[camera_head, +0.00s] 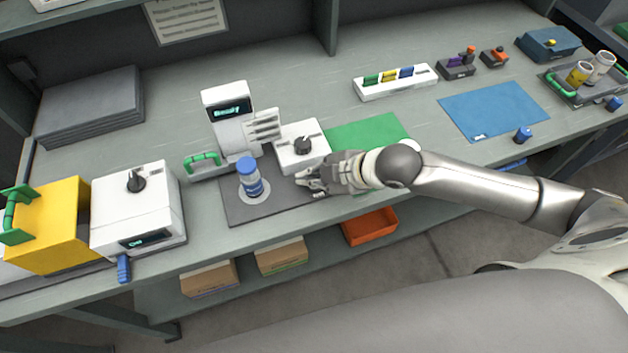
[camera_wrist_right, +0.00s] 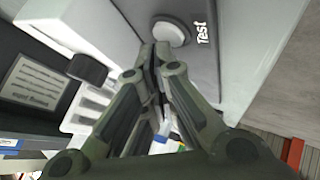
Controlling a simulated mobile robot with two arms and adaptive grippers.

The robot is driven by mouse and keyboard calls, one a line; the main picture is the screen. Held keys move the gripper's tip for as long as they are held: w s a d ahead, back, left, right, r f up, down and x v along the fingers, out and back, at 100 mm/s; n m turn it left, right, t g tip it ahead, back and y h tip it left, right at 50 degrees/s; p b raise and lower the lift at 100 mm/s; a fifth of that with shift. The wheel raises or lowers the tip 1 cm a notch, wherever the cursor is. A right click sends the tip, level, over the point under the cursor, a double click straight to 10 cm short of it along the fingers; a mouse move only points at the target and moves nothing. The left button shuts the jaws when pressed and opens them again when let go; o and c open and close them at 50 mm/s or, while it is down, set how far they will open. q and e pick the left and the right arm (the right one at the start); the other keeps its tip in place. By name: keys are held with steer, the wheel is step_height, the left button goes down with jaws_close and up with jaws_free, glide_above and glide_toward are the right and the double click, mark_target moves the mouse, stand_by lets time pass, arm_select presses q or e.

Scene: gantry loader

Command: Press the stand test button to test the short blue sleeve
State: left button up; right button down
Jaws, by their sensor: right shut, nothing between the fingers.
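A blue sleeve (camera_head: 250,180) with a pale band stands upright on the round pale plate of the dark grey stand base (camera_head: 240,211). The round, pale test button (camera_wrist_right: 172,33) shows in the wrist view beside the printed word "Test". My right gripper (camera_head: 303,180) is shut and empty over the right part of the stand base. In the wrist view its fingertips (camera_wrist_right: 160,48) lie right by the near edge of the button; I cannot tell whether they touch it. The button is hidden by the gripper in the head view. My left gripper is not in view.
A white box with a black knob (camera_head: 303,145) and a white display unit (camera_head: 228,118) stand behind the base. A white machine (camera_head: 136,210) and a yellow box (camera_head: 50,230) are at left. Green (camera_head: 370,133) and blue (camera_head: 493,110) mats lie at right.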

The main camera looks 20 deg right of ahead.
steer(key=shift+f, duration=0.35)
stand_by(0.5)
steer(key=shift+r+p, duration=0.8)
steer(key=shift+p, duration=0.2)
step_height(320, 180, up, 5)
steer(key=p, duration=0.5)
steer(key=shift+r+p, duration=0.1)
steer(key=shift+p, duration=0.2)
